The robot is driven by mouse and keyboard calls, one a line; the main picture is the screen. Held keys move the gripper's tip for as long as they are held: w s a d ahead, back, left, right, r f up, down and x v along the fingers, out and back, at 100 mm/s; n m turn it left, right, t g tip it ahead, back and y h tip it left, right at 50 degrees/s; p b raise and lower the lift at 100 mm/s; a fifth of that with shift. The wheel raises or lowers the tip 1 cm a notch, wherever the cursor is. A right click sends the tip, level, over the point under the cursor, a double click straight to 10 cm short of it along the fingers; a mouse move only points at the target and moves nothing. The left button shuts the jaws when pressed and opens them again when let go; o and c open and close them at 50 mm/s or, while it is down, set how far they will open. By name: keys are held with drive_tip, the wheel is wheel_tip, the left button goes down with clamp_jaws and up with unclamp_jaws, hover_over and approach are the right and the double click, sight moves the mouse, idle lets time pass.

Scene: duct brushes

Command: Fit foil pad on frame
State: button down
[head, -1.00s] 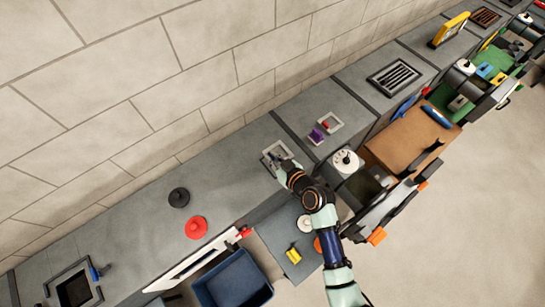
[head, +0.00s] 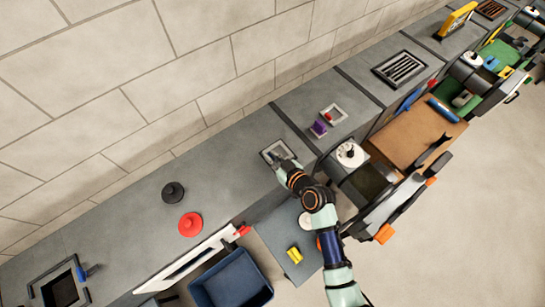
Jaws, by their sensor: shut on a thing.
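A small light-grey square frame (head: 267,150) lies on the grey duct top, near the middle of the head view. My gripper (head: 279,158) is over this frame, low and close to it. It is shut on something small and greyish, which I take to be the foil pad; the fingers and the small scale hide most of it. I cannot tell whether the pad touches the frame or is seated in it.
A second pale frame (head: 342,112) with a red piece and a purple block (head: 319,128) lie to the right. A black disc (head: 173,192) and a red disc (head: 190,224) lie left. A blue bin (head: 231,281) stands below. The duct top between frame and discs is clear.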

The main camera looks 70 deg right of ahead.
idle(0.3)
drive_tip(key=c, duration=1.2)
unclamp_jaws()
drive_tip(key=shift+o, duration=0.2)
drive_tip(key=v, duration=1.2)
